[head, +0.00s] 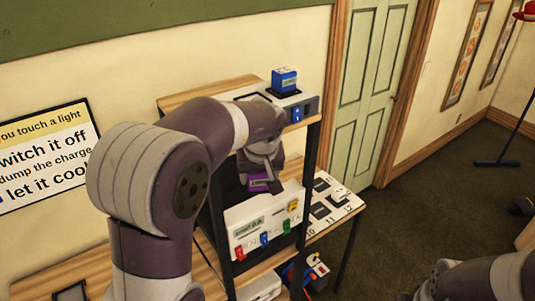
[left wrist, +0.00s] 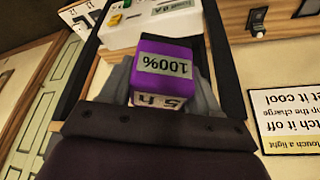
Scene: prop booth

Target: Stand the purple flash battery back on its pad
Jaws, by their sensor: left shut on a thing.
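My left gripper (head: 262,172) is shut on the purple flash battery (head: 259,184), in front of the rack's open middle. In the left wrist view, the battery (left wrist: 166,62) sits between the two fingers (left wrist: 165,90), with labels reading "100%" and "5 h" upside down. A blue battery (head: 284,79) stands upright on a black pad (head: 285,93) on the rack's top shelf. To its left, a dark pad (head: 252,97) lies partly behind my arm. Which pad belongs to the purple battery I cannot tell. My right arm shows at lower right, its gripper out of view.
A white panel (head: 247,226) with coloured switches is on the rack below the battery. A white board with numbered dark pads (head: 320,210) lies to the right. A black rack post (head: 311,150) stands close to the gripper. A sign (head: 45,150) hangs at left.

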